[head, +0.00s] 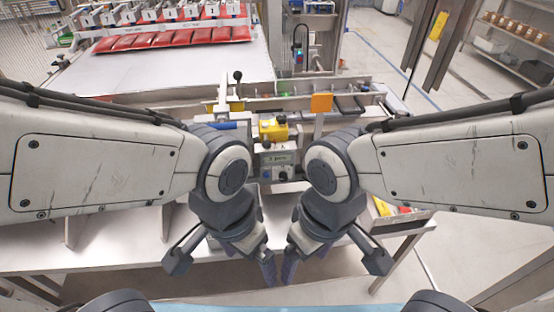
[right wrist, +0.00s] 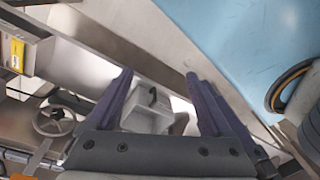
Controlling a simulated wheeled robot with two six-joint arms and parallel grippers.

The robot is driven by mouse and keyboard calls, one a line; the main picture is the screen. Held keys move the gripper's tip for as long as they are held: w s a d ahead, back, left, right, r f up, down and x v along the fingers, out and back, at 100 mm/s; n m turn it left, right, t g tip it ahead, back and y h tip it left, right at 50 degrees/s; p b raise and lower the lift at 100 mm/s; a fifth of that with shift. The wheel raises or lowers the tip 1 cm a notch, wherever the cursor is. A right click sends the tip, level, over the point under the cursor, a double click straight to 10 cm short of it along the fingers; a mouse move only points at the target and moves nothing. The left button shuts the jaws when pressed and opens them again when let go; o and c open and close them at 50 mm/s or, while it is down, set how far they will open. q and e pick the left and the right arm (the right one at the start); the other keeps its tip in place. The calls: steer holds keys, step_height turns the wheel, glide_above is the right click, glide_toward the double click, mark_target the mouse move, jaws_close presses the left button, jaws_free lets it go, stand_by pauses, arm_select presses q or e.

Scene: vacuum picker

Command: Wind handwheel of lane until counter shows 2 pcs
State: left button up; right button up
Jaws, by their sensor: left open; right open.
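The counter (head: 278,158) is a small lit display on a grey panel between my arms in the head view; its digit is too small to read surely. A spoked grey handwheel (right wrist: 53,120) shows at the left in the right wrist view; I cannot make it out in the head view. My left gripper (head: 267,270) hangs low in front of the bench, empty. My right gripper (head: 290,268) hangs close beside it, pointing down. Its fingers (right wrist: 158,73) are spread and empty in the right wrist view, apart from the handwheel.
A yellow block with a black knob (head: 273,130) stands above the counter. An orange plate (head: 321,103) stands to its right. Red packs (head: 170,38) lie in a row at the back left. A steel bench (head: 110,248) runs below my arms. Open floor (head: 470,240) lies to the right.

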stand_by(0.5)
steer(key=w+d+f+m+t+y+b, duration=0.25)
steer(key=w+f+t+b, duration=0.55)
steer(key=w+f+b, duration=0.9)
steer(key=w+d+f+m+t+b, duration=0.25)
steer(key=w+d+t+b, duration=0.85)
steer(key=b, duration=1.2)
steer(key=shift+n+g+h, duration=0.3)
steer(key=shift+g+h, duration=0.15)
steer(key=shift+g, duration=0.15)
steer(key=shift+w+a+r+p, duration=0.1)
steer(key=shift+w+a+p, duration=0.5)
steer(key=shift+w+p, duration=1)
steer(key=shift+w+a+f+p, duration=0.1)
steer(key=shift+w+a+p, duration=0.65)
steer(key=shift+w, duration=1.35)
steer(key=shift+w+a+r+p, duration=0.1)
steer(key=shift+w+a+p, duration=0.3)
steer(key=shift+w+p, duration=1.3)
steer(key=shift+w, duration=0.15)
jaws_close()
